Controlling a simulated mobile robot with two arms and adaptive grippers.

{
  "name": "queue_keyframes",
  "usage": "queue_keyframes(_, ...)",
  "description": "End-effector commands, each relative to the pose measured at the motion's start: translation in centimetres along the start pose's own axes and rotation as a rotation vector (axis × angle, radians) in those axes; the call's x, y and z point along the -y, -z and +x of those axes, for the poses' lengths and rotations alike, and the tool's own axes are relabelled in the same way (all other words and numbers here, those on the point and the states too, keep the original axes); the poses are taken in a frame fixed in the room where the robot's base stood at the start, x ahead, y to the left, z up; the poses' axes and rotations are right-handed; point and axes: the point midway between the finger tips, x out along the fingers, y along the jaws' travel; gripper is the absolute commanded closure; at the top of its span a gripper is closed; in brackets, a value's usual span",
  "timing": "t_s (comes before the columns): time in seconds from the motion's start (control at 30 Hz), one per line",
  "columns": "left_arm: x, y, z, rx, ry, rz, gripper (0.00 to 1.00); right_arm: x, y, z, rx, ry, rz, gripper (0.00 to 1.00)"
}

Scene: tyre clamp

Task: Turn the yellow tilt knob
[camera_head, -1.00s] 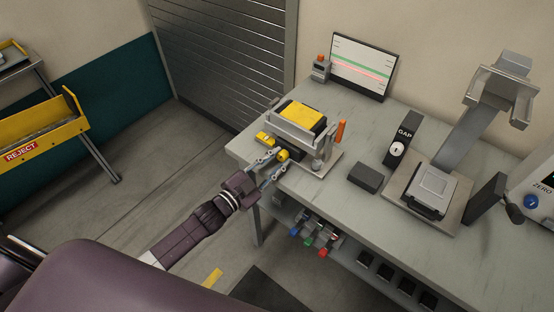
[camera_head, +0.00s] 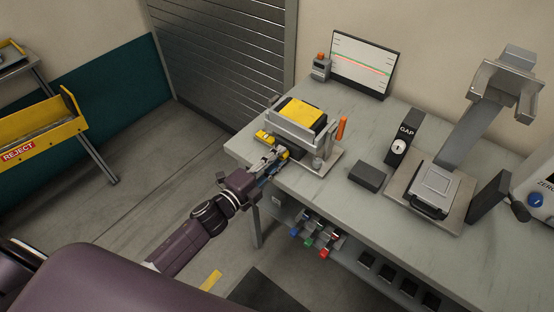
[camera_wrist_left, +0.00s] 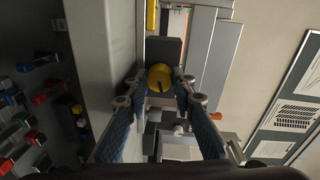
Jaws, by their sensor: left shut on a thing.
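The yellow tilt knob (camera_wrist_left: 159,77) is a round yellow disc with a dark slot, set on the front of a clamp fixture. My left gripper (camera_wrist_left: 160,98) has its fingers on either side of the knob and is shut on it. In the head view the left gripper (camera_head: 271,162) reaches the fixture's front side, and its fingers partly hide the knob (camera_head: 283,154). The fixture (camera_head: 292,128) holds a block with a yellow top (camera_head: 302,113). My right gripper is not seen.
A monitor (camera_head: 364,64) with green and red lines stands at the back of the bench. A GAP gauge (camera_head: 401,143), a dark block (camera_head: 367,177) and a second fixture (camera_head: 433,190) stand to the right. An orange handle (camera_head: 342,128) rises beside the clamp. Clips hang under the bench edge.

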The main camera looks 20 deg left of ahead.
Motion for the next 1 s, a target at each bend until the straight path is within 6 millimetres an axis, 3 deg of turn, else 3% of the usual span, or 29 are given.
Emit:
queue_keyframes(0.3, -0.07, 0.08, 0.0, 0.009, -0.001, 0.134, 1.0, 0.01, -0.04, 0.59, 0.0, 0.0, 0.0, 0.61)
queue_keyframes(0.87, -0.04, 0.11, -0.01, 0.011, -0.002, 0.165, 1.0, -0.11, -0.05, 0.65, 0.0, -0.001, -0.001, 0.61)
queue_keyframes(0.9, -0.05, 0.11, -0.01, 0.011, -0.002, 0.165, 0.76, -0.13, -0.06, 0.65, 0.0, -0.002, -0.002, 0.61)
queue_keyframes(1.0, -0.04, 0.11, 0.0, 0.011, -0.002, 0.165, 0.65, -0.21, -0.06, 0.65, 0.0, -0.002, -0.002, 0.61)
